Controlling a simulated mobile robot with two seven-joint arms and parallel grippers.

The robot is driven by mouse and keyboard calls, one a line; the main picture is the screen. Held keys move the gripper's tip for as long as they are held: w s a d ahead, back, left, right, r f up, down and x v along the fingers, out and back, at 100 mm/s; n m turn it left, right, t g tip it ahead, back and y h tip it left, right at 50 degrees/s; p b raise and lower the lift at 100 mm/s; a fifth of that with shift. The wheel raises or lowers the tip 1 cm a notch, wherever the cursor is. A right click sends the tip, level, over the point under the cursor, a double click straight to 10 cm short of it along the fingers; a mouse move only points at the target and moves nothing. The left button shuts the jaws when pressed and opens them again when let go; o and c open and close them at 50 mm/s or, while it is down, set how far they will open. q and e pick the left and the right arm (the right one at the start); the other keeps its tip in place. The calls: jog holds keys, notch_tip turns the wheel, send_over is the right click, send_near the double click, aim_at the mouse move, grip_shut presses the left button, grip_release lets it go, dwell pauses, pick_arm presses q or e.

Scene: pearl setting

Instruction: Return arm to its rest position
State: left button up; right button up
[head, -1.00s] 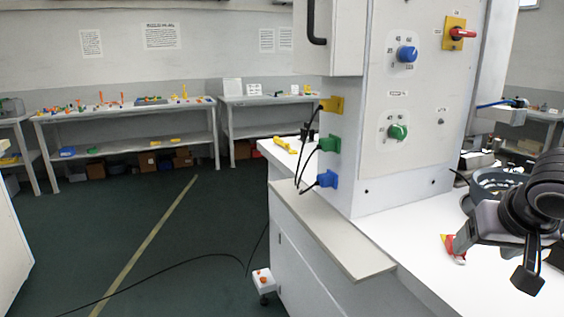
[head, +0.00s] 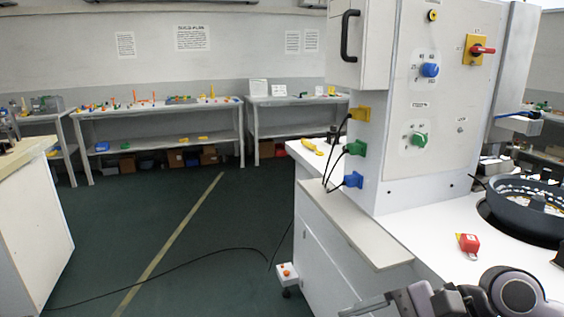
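My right arm comes in at the bottom right of the head view. Its gripper (head: 368,306) points left at the bottom edge, in front of the white workbench (head: 425,245). It is partly cut off by the frame, so I cannot tell whether its fingers are open or shut. I see nothing held in it. My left arm and gripper are out of view.
A tall white panel cabinet (head: 440,110) stands behind. A cable (head: 160,282) crosses the green floor, and a small white box (head: 287,273) stands by the bench.

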jog(key=a+r+m+t+y+p, duration=0.2)
jog(key=a+r+m+t+y, duration=0.4)
jog(key=m, duration=0.7)
jog(key=w+d+f+m+t+h+p, duration=0.15)
jog(key=d+f+m+t+h, duration=0.4)
jog(key=m, duration=1.05)
jog(key=d+f+m+t+h+p, duration=0.2)
jog(key=d+f+m+t+h, duration=0.35)
jog(key=m, duration=1.15)
jog(key=s+d+f+m+g+h, duration=0.1)
jog(key=s+f+m+g, duration=0.3)
jog(key=f, duration=0.4)
jog(key=s+d+f+m+g+h+p, duration=0.1)
jog(key=s+f+m+g+h, duration=0.2)
jog(key=s+f+m, duration=0.4)
jog(key=shift+f+m+g+h, duration=0.3)
jog(key=shift+f+m+g, duration=0.35)
jog(key=shift+m+g, duration=0.05)
jog(key=shift+s+d, duration=0.1)
